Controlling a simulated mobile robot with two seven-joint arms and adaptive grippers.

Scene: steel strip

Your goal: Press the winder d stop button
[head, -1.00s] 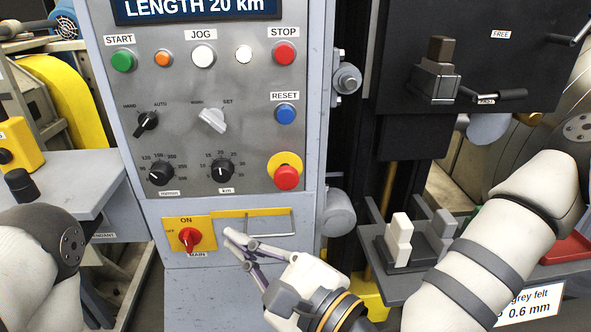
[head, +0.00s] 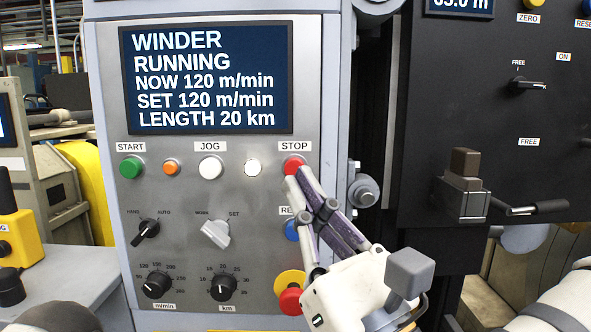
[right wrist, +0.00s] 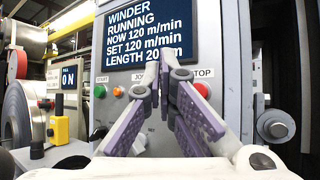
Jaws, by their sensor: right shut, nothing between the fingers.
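The red stop button (head: 293,163) sits under the STOP label at the upper right of the grey winder panel (head: 185,187). It also shows in the right wrist view (right wrist: 202,90), just right of my fingers. My right gripper (head: 298,177) is shut and empty, its fingertips overlapping the button's lower edge in the head view. I cannot tell whether they touch it. The winder display (head: 208,80) reads running, now 120 m/min, set 120 m/min, length 20 km. My left gripper is not in view.
The green start button (head: 131,167), orange button (head: 171,167) and white buttons are in the same row. The blue reset button (head: 291,230) is partly hidden by my fingers. The red emergency button (head: 291,301) is beside my gripper. A black panel (head: 490,130) stands at right.

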